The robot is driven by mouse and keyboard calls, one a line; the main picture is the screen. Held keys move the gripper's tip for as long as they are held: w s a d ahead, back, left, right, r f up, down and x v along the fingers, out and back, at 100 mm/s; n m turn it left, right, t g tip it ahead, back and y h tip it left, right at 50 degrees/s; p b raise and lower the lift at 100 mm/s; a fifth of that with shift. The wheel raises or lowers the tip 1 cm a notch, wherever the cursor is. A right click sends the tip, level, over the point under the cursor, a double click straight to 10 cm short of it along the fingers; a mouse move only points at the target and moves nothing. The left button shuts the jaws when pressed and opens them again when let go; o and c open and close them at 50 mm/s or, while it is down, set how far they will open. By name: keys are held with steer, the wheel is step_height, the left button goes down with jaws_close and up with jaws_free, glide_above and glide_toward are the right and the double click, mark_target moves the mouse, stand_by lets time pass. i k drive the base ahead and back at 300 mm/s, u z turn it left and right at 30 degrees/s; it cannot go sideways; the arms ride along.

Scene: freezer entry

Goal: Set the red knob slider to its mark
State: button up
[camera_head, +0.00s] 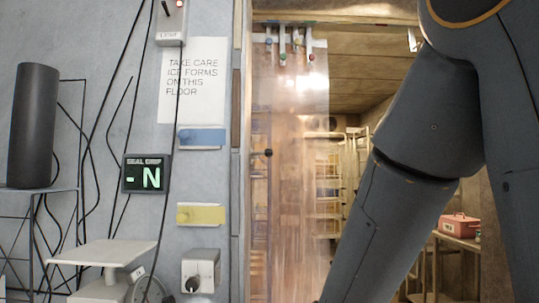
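A pale panel with several vertical sliders hangs at the top of the doorway. Their small knobs sit at different heights. The red knob (312,57) appears to be the one at the right, low on its slot. A green knob (283,57) is to its left. The slider marks are too small to make out. My gripper is not in view; my dark arm crosses the right side and leaves at the bottom edge.
A clear strip curtain (290,180) hangs in the doorway. On the left wall are a display (146,174) reading "-N", a notice (193,85), blue (201,138) and yellow (201,215) plates, and a switch box (200,271). A red case (459,225) sits at right.

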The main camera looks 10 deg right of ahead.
mark_target(308, 29)
steer(key=z, duration=0.45)
steer(key=i, duration=0.95)
steer(key=z, duration=0.45)
